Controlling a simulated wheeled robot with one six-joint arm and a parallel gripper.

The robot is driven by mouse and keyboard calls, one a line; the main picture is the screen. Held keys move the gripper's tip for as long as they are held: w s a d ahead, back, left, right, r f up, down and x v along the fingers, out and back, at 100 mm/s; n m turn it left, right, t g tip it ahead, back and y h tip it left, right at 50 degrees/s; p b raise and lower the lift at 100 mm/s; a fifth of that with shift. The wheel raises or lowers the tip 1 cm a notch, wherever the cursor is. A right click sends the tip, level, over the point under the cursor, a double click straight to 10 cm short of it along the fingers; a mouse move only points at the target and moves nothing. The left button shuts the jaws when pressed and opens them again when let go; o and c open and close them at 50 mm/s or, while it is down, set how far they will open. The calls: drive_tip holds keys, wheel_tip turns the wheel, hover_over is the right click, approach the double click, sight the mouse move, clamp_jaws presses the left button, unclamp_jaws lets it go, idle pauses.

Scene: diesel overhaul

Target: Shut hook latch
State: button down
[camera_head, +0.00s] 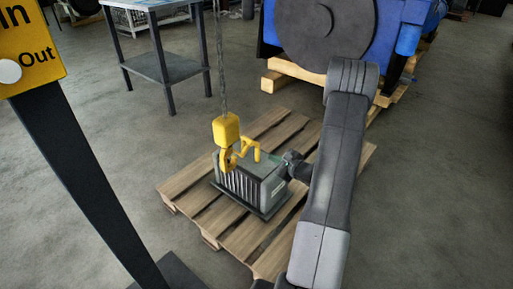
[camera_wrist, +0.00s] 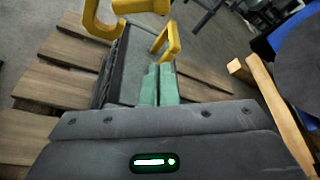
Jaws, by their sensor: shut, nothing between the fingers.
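A yellow crane hook (camera_head: 226,159) hangs from a yellow block (camera_head: 227,130) on a chain, over a grey finned box (camera_head: 247,184). In the wrist view the hook (camera_wrist: 103,20) is at the top, partly cut off. A bent yellow piece (camera_head: 250,149) stands just right of the hook; in the wrist view it is a yellow loop (camera_wrist: 168,42). I cannot tell if this is the latch or a handle on the box. My gripper (camera_wrist: 158,68) is shut and empty, its green fingers side by side, pointing toward the loop. Contact is unclear.
The box stands on a wooden pallet (camera_head: 181,197). A blue machine (camera_head: 402,42) on timber blocks is behind, right of the hook. A dark metal table (camera_head: 162,68) stands at the back left. A yellow sign (camera_head: 30,50) on a dark post is at the left.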

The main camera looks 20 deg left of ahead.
drive_tip(key=shift+a, duration=0.1)
drive_tip(key=w+a+b, duration=0.2)
drive_tip(key=a+b, duration=0.1)
drive_tip(key=a, duration=0.6)
drive_tip(key=shift+w+r, duration=0.3)
drive_tip(key=shift+w, duration=0.05)
